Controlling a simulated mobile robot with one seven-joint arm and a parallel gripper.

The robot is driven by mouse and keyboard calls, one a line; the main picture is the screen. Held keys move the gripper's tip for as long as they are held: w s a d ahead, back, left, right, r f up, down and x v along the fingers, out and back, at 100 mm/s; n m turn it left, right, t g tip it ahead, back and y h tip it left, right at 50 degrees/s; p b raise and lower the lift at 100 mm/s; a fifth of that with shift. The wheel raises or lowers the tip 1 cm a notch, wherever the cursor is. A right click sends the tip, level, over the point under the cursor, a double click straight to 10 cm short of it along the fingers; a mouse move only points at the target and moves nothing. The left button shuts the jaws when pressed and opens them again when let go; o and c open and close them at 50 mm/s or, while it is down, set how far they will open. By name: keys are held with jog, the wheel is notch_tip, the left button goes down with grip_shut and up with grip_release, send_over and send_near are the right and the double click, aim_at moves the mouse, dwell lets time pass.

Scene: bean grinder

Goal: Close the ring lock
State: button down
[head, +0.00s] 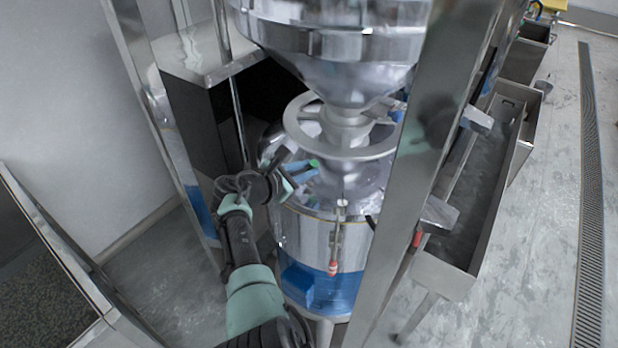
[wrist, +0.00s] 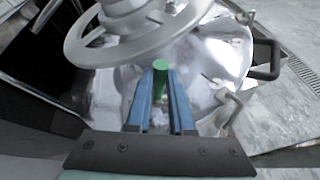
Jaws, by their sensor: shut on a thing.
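My gripper (head: 303,172) is at the left of the grinder's neck, just above the steel drum (head: 308,232). In the wrist view its two blue fingers (wrist: 160,88) are closed around a green-ended handle (wrist: 160,66). The green end also shows in the head view (head: 314,163). This handle appears to belong to the ring lock. The fingers hide its lower part, so how far the ring is closed cannot be told.
A grey handwheel (head: 296,130) circles the neck right above my gripper, below the steel hopper (head: 335,68). Steel posts (head: 412,170) stand on both sides. A rod with a red end (head: 333,268) hangs on the drum's front. A long steel trough (head: 470,190) is at the right.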

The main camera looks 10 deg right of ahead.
jog(key=shift+w+a, duration=0.1)
jog(key=shift+a, duration=0.05)
dwell(0.4)
jog(key=c, duration=1.1)
grip_release()
jog(key=shift+r, duration=0.1)
jog(key=shift+s+a+r, duration=0.15)
jog(key=shift+s+a, duration=0.05)
jog(key=p+v, duration=0.2)
jog(key=v, duration=1)
jog(key=shift+a, duration=0.3)
jog(key=shift+w, duration=0.1)
